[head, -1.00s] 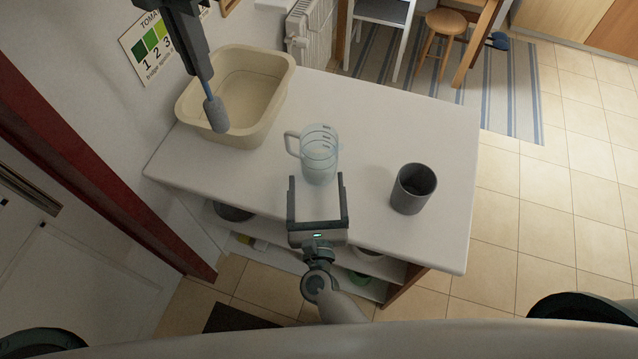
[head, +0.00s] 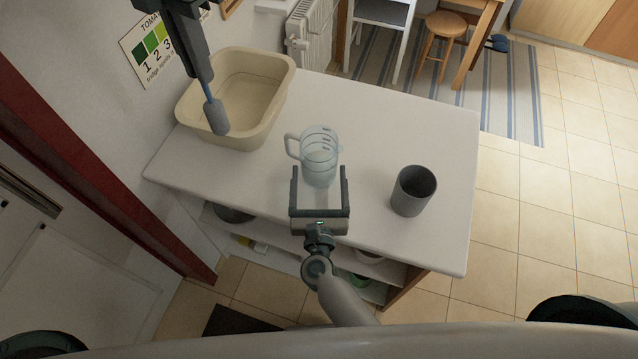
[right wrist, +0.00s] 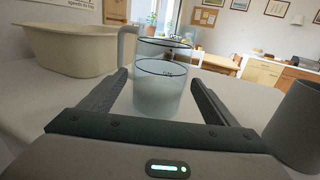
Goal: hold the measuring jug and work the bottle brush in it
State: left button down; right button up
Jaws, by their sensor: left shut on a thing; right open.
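The clear measuring jug (head: 319,160) stands upright on the white counter, its handle to the left. It also shows in the right wrist view (right wrist: 163,85), straight ahead between the fingers. My right gripper (head: 320,175) is open, its fingertips at the near side of the jug, not closed on it. My left gripper (head: 203,84) is shut on the bottle brush (head: 217,118) by its blue handle, at the upper left. The brush's grey head points down, in front of the basin's left part. The upper end of the brush is hidden in the gripper.
A cream basin (head: 284,82) stands at the back left of the counter (head: 400,120). A dark grey cup (head: 412,193) stands to the right of the jug; it shows at the right wrist view's right edge (right wrist: 296,125). The counter's back right is clear.

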aim_at(319, 147)
jog(key=w, duration=0.9)
jog(key=shift+w+d, duration=0.1)
jog(key=shift+d, duration=0.2)
jog(key=c, duration=1)
pick_arm(q)
jog(key=shift+f, duration=0.1)
dwell(0.9)
